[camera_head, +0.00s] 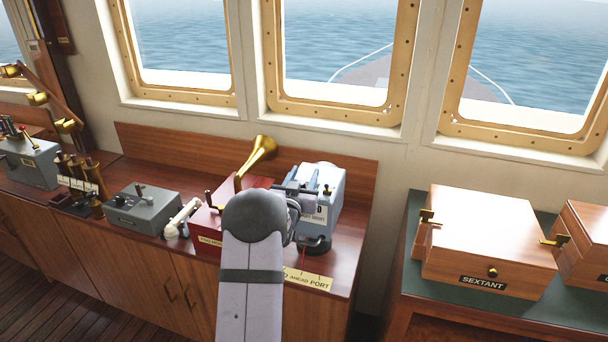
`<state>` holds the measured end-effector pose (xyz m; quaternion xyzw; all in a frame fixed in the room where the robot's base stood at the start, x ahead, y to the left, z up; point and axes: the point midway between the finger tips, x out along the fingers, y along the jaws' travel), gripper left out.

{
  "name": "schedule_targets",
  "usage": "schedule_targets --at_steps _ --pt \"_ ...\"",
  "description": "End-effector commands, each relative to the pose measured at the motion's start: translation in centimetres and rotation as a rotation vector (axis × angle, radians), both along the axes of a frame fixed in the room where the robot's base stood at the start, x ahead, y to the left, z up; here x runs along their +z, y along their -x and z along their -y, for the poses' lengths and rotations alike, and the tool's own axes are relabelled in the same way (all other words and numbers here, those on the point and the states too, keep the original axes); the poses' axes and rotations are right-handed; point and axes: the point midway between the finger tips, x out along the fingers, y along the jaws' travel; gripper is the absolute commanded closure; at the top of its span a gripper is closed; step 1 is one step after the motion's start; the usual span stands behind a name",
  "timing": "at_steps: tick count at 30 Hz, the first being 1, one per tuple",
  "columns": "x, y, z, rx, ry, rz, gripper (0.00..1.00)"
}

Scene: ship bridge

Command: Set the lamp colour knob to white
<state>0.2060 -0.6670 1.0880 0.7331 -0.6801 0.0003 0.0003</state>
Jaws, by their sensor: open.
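My gripper (296,187) is open, in front of a pale blue-grey box (331,184) on the wooden console. My arm covers much of this box and its label, which reads only in part. A small brass knob (327,190) shows on the box, just right of my gripper; contact cannot be told. A grey box (143,209) with small dark controls on top sits further left, apart from my gripper. No colour marks are readable, so I cannot tell which control is the lamp colour knob or where it points.
A dark round base (315,245) and a PORT plate (309,279) are below. A sextant case (487,238) stands on the right table.

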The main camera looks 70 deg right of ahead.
Motion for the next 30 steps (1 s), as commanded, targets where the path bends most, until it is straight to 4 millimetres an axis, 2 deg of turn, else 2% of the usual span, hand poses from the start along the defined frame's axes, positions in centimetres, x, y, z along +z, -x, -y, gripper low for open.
schedule_targets --at_steps 5,6,11,30 --pt "-0.05 0.02 0.0 0.0 -0.001 0.0 0.58" --pt "-0.05 0.02 0.0 0.0 -0.001 0.0 0.63" --pt "-0.05 0.02 -0.01 0.0 -0.001 0.0 1.0" --pt "-0.06 -0.53 -0.11 0.133 0.0 0.0 1.0"
